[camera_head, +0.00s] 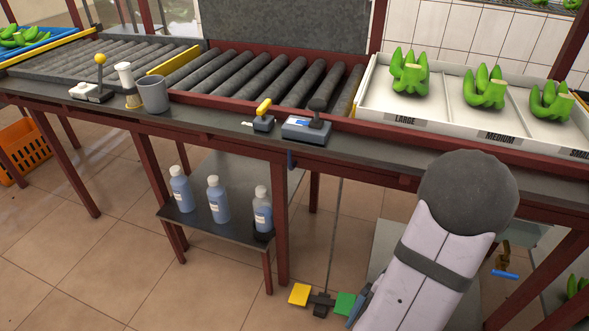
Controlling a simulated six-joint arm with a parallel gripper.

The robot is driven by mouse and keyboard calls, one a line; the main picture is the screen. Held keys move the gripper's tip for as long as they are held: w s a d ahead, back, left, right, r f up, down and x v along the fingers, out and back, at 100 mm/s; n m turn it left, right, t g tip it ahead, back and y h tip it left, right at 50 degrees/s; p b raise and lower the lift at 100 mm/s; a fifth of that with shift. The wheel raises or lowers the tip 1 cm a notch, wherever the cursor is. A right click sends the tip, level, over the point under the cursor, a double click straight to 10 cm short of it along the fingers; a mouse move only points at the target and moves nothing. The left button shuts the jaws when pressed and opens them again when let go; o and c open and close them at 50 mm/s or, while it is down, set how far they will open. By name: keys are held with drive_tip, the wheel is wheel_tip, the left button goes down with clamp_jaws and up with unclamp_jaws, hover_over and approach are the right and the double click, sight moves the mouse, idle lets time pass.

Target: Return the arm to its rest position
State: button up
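My arm shows at the lower right as a pale link with a dark band and a dark round joint at its top. The joint overlaps the front edge of the bench in the picture. My gripper is not in view, so I cannot tell whether it is open, shut or holding anything. A white sorting tray (447,128) at the upper right has compartments labelled LARGE, MEDIUM and a partly cut-off SMALL. A green banana bunch sits in each: large (409,75), medium (484,90) and small (550,102).
A roller conveyor (270,78) runs along the red-framed bench. Three blue bottles (218,200) stand on a lower shelf. Yellow and green pedals (321,300) lie near my arm.

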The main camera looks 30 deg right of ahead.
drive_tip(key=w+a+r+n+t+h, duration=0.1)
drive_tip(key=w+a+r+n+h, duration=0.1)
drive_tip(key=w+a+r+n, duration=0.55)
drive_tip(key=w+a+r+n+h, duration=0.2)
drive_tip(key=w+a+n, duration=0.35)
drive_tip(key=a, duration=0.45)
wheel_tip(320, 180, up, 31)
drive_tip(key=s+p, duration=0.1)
drive_tip(key=p, duration=3)
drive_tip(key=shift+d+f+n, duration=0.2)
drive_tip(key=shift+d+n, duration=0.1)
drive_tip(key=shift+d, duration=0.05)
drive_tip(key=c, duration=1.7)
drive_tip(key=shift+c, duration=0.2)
